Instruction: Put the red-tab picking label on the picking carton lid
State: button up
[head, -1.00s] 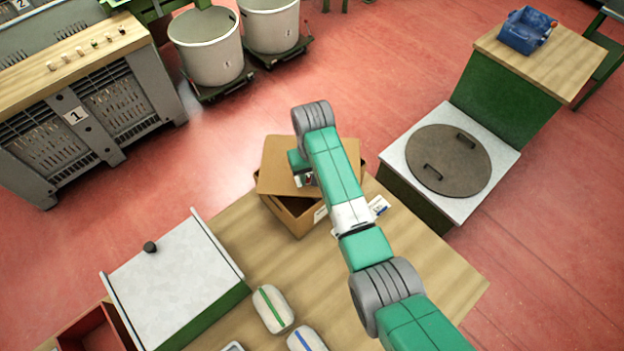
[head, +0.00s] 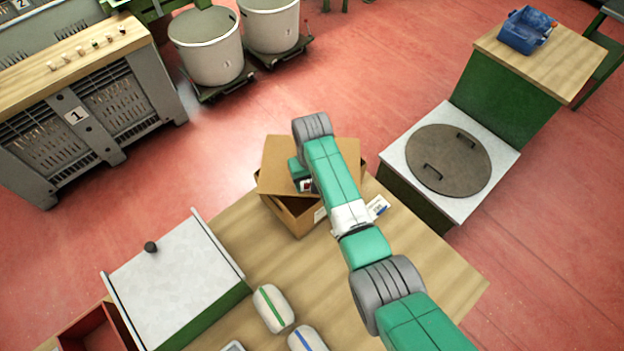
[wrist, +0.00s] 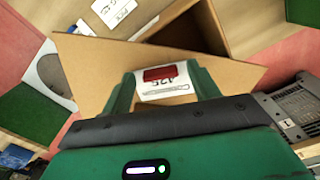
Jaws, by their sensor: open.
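The red-tab picking label (wrist: 163,84) lies on the brown picking carton lid (wrist: 92,70), its red tab facing the lid's middle in the wrist view. My gripper (wrist: 162,74) is open, with one finger on each side of the label and a gap to its edges. In the head view the lid (head: 280,162) rests askew on the open carton (head: 298,222). The label (head: 306,186) shows there only in part beside my gripper (head: 298,172); my arm hides the rest.
A blue-marked label (head: 378,206) lies on the wooden table right of the carton. Two pale packs, one green-striped (head: 272,308) and one blue-striped (head: 306,340), lie at the front. A white-topped box (head: 172,285) stands left. The table's right part is clear.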

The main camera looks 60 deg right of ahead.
notch_tip(320, 180, up, 12)
dwell(0.3)
